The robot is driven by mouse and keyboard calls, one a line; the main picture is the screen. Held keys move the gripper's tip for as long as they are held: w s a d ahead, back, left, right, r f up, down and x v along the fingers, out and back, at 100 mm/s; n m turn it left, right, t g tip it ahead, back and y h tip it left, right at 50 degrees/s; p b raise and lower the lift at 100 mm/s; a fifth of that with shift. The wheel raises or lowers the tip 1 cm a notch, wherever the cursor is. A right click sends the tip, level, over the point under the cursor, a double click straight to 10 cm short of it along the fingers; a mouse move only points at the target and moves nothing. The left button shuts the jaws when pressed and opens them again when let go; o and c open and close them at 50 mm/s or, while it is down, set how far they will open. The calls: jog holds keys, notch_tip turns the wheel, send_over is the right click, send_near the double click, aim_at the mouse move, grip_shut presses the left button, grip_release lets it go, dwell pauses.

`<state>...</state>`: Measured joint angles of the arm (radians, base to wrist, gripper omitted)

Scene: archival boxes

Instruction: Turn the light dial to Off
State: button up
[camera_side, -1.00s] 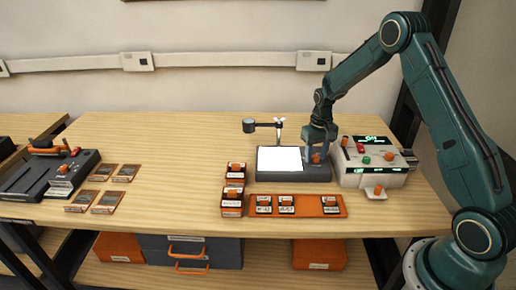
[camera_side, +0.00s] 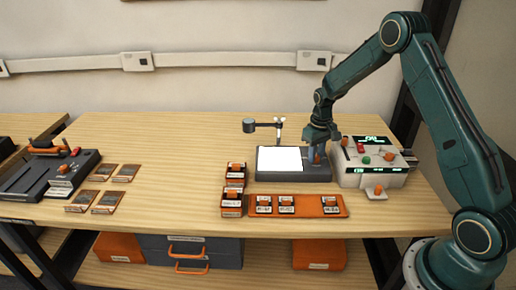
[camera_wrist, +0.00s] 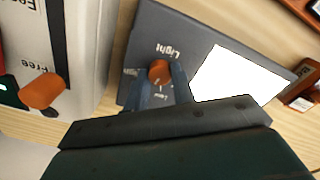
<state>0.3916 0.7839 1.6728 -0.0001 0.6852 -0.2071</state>
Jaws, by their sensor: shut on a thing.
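The light dial (camera_wrist: 159,70) is a small orange knob on the dark grey light box (camera_wrist: 143,45), beside an upside-down "Light" label in the wrist view. My gripper (camera_wrist: 162,84) has its blue-grey fingers shut on the dial, and they partly cover its markings. A "Low" mark shows near the knob; I cannot read the other marks or tell the dial's setting. The light panel (camera_wrist: 238,75) glows bright white.
A white console (camera_side: 352,178) with coloured knobs stands close on the right. A small lamp-like arm (camera_side: 262,125) rises behind the box. An orange tray (camera_side: 310,212) with slides lies in front, and small dark boxes (camera_side: 232,203) stand at its left.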

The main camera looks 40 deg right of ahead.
jog(key=n, duration=0.4)
jog(key=shift+n, duration=0.3)
jog(key=n, duration=0.3)
jog(key=shift+n, duration=0.3)
jog(key=n, duration=0.3)
jog(key=shift+n, duration=2.2)
jog(key=o, duration=1)
jog(key=shift+r, duration=0.15)
